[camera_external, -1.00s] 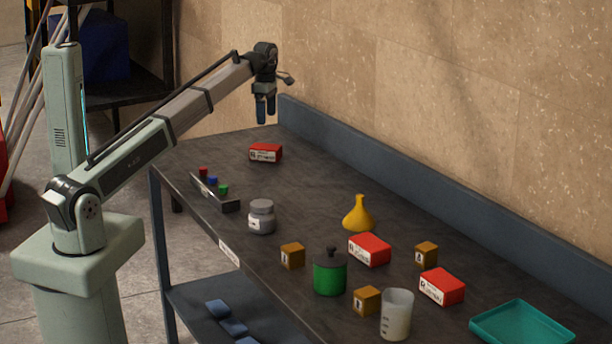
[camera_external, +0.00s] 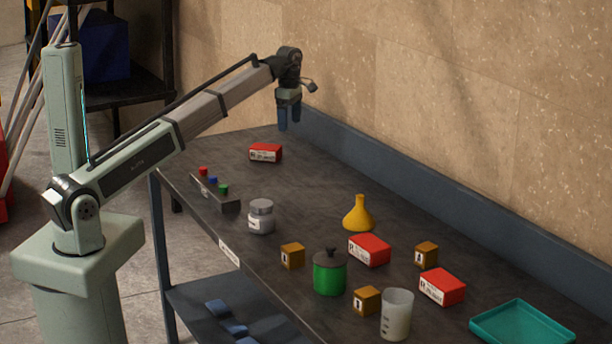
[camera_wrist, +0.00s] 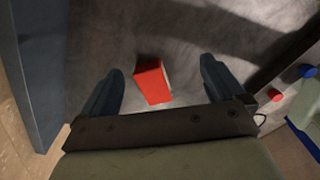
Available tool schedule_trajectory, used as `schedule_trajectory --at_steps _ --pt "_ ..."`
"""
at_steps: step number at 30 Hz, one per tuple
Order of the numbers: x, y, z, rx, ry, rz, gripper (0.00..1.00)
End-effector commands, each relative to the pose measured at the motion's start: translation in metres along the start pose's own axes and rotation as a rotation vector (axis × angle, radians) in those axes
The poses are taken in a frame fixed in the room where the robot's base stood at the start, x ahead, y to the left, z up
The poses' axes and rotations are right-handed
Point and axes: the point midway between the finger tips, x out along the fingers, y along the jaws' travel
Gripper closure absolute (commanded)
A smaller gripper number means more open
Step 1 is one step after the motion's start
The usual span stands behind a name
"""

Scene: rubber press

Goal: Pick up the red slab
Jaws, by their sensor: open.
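Three red slabs with white labels lie on the dark bench. One red slab (camera_external: 265,152) lies alone at the far end, one red slab (camera_external: 369,249) lies beside the yellow funnel, and one red slab (camera_external: 442,286) lies nearer the teal tray. My gripper (camera_external: 289,122) is open and empty, above the bench near the far slab and a little to its right in the external view. In the wrist view a red slab (camera_wrist: 152,82) shows between and beyond the two blue fingers of my gripper (camera_wrist: 160,82), apart from both and turned at an angle.
A rack (camera_external: 216,192) with coloured pegs stands near the far slab. A grey jar (camera_external: 261,217), yellow funnel (camera_external: 359,215), green pot (camera_external: 330,275), white beaker (camera_external: 396,315), several orange cubes (camera_external: 293,255) and a teal tray (camera_external: 520,328) stand nearer. A raised ledge (camera_external: 400,178) runs along the wall.

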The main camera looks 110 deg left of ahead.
Motion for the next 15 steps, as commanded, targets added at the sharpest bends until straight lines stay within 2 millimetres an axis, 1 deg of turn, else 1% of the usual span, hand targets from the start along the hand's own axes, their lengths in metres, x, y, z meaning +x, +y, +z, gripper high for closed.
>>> schedule_trajectory --at_steps 1,2,3,5,6,8,9,11,12,14,15 --pt "0.001 -0.011 0.026 0.036 0.0 -0.001 0.04" --pt "0.001 -0.017 0.038 0.053 0.001 -0.001 0.04" --pt "0.001 -0.025 0.055 0.077 0.001 -0.002 0.04" --pt "0.002 -0.037 0.08 0.112 0.001 -0.002 0.04" --pt "0.002 -0.046 0.097 0.136 0.002 -0.003 0.04" --pt "0.003 -0.06 0.121 0.171 0.002 -0.004 0.04" --pt "0.003 -0.07 0.137 0.195 0.002 -0.004 0.04" --pt "0.003 -0.085 0.161 0.23 0.003 -0.005 0.04" --pt "0.004 -0.095 0.177 0.254 0.003 -0.006 0.04" --pt "0.004 -0.111 0.2 0.29 0.004 -0.006 0.04" --pt "0.004 -0.122 0.215 0.314 0.005 -0.007 0.04"
